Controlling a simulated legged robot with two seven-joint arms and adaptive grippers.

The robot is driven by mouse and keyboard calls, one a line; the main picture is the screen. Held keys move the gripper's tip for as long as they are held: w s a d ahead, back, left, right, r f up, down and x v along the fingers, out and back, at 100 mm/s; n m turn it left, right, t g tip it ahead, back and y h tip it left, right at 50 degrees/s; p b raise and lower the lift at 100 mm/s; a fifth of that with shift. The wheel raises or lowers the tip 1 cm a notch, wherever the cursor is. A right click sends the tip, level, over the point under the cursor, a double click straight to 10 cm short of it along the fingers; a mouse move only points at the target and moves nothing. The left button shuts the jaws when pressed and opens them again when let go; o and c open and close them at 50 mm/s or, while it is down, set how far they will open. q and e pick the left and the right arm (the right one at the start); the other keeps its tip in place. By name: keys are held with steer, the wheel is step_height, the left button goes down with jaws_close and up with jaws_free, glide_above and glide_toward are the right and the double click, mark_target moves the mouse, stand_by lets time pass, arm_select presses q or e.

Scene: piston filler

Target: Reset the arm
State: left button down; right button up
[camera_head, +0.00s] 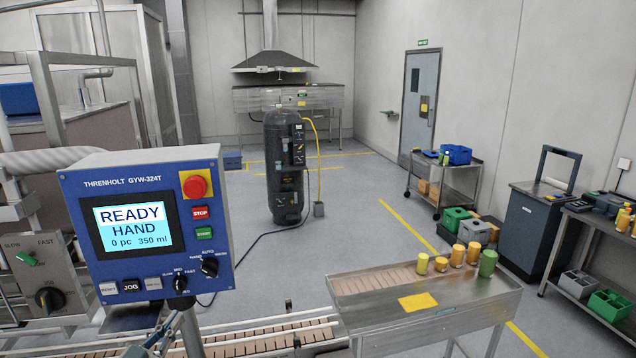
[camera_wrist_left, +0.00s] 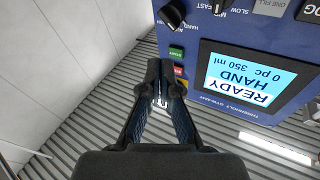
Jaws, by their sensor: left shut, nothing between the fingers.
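My left gripper (camera_wrist_left: 160,98) is shut and empty in the left wrist view, its fingertips together in front of a ribbed grey surface. The blue control panel (camera_head: 148,262) stands at the left in the head view. It also shows upside down at the upper right of the left wrist view (camera_wrist_left: 208,62), beside the fingertips. Its screen (camera_head: 132,229) reads READY HAND, 0 pc, 350 ml. A red stop knob (camera_head: 195,186), a red STOP button and a green button sit right of the screen, with selector knobs below. My right gripper is in neither view.
A conveyor (camera_head: 270,338) runs along the bottom to a steel table (camera_head: 450,308) with yellow and green containers. A grey machine box with a black knob (camera_head: 49,299) stands left of the panel. A black tank (camera_head: 285,170) stands behind on open floor. A cart (camera_head: 445,185) stands farther right.

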arm_select(q)
steer(key=s+d+f+n+g+y, duration=0.15)
steer(key=s+f+g, duration=0.25)
steer(key=f, duration=1.2)
steer(key=s+d+f+n+g+y, duration=0.1)
steer(key=s+f+g+y, duration=0.25)
steer(key=f, duration=1.15)
steer(key=s+d+f+g, duration=0.2)
steer(key=s+f+g, duration=0.2)
steer(key=s+f, duration=0.6)
steer(key=s+d+f+g, duration=0.2)
steer(key=s+f+g, duration=0.2)
steer(key=s+f, duration=0.55)
steer(key=s+f+g, duration=0.1)
steer(key=s+f, duration=0.2)
steer(key=f, duration=1)
steer(key=s+f+g, duration=0.1)
steer(key=s+f, duration=0.2)
steer(key=f, duration=0.9)
steer(key=s+a+f, duration=0.2)
steer(key=s+f, duration=1.2)
steer(key=s, duration=0.2)
steer(key=shift+a+f+g+y, duration=0.15)
steer(key=shift+a+g+y, duration=0.15)
steer(key=shift+g, duration=0.05)
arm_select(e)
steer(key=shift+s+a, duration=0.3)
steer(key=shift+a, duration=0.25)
